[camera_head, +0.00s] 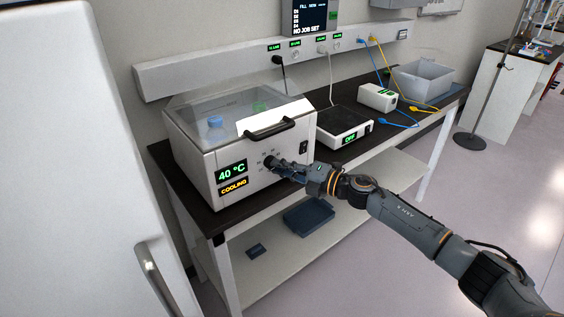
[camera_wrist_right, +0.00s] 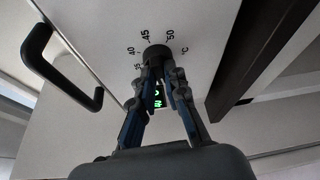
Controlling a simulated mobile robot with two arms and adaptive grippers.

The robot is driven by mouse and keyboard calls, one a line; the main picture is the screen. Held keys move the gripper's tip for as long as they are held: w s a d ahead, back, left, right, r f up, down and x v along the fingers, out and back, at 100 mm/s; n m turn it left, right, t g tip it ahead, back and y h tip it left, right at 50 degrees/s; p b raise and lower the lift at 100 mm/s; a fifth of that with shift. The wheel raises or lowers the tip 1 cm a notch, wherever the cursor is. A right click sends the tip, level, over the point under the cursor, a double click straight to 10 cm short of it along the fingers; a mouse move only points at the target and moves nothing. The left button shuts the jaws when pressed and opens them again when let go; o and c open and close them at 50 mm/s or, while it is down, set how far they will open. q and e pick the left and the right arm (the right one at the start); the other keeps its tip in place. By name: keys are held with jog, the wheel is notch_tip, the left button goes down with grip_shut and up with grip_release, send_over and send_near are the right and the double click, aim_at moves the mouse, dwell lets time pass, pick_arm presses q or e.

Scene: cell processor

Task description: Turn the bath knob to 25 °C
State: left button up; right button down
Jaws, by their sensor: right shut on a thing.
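The bath (camera_head: 203,170) is a white box with a clear lid on the dark bench. Its front display (camera_head: 231,172) reads 40 °C, with COOLING (camera_head: 234,187) below it. The black knob (camera_head: 269,162) is on the front face beside the display. In the right wrist view the knob (camera_wrist_right: 156,53) has marks around it, including 35, 40, 45 and 50 °C. My right gripper (camera_head: 275,164) is at the knob, and in the wrist view its fingers (camera_wrist_right: 159,72) are closed on it. The knob's pointer cannot be made out. My left gripper is not in view.
A black lid handle (camera_head: 269,129) sits above the knob, and a dark switch (camera_head: 303,147) is to its right. A scale-like device reading OFF (camera_head: 342,122), a white box (camera_head: 378,97) and a grey bin (camera_head: 422,80) stand further right. A blue tray (camera_head: 309,216) lies on the lower shelf.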

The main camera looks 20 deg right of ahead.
jog(key=shift+a+r+n+g+h+p, duration=0.1)
jog(key=shift+n+g+h+p, duration=0.3)
jog(key=shift+n+p, duration=0.8)
jog(key=shift+n+g+h+p, duration=0.1)
jog(key=shift+n+h+p, duration=0.65)
jog(key=shift+p, duration=0.7)
jog(key=c, duration=1.4)
grip_release()
jog(key=shift+o, duration=0.2)
jog(key=v, duration=1.2)
